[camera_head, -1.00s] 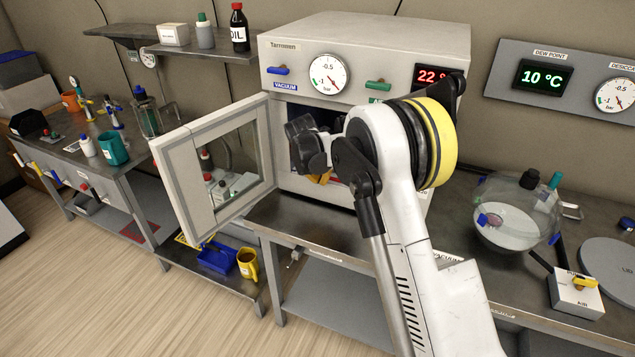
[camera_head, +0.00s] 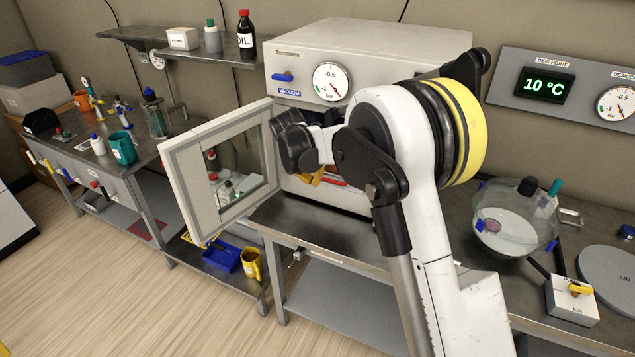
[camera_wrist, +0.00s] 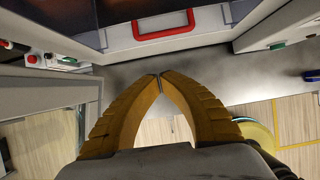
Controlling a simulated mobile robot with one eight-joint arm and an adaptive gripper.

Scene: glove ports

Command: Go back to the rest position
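My gripper (camera_wrist: 159,77) shows in the wrist view with its two yellow fingers meeting at the tips and nothing between them. In the head view a yellow part of my gripper (camera_head: 311,178) shows in front of the vacuum oven (camera_head: 355,47), just right of its open door (camera_head: 185,184). My arm hides much of the oven's front and opening. In the wrist view a red handle (camera_wrist: 163,24) lies beyond the fingertips, apart from them.
The open door stands out to the left of my gripper. The bench (camera_head: 310,232) below has bare metal. A glass desiccator (camera_head: 503,243) and a valve box (camera_head: 572,301) are on the right.

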